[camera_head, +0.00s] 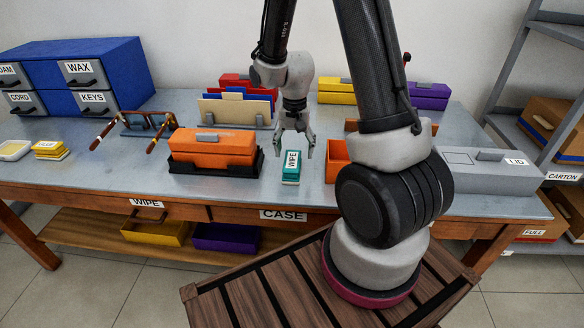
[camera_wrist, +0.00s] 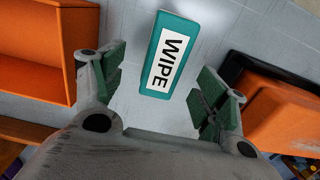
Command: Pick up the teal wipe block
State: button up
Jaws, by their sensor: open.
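The teal wipe block (camera_head: 291,167) stands on the grey table near its front edge, with a white label reading WIPE on it. My gripper (camera_head: 295,150) is open and empty, just above and around the upper part of the block in the head view. In the wrist view the teal block (camera_wrist: 170,55) lies ahead of the fingertips, between their lines. Whether a finger touches the block cannot be told.
An orange case (camera_head: 212,146) in a black holder stands left of the block. An open orange box (camera_head: 337,160) stands close on the right. In the wrist view the open box (camera_wrist: 40,45) is at left and the orange case (camera_wrist: 282,118) at right.

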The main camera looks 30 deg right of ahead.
aim_at(292, 160)
jog(key=f, duration=0.4)
jog(key=shift+a, duration=0.4)
jog(key=shift+f, duration=0.55)
jog(key=c, duration=1.3)
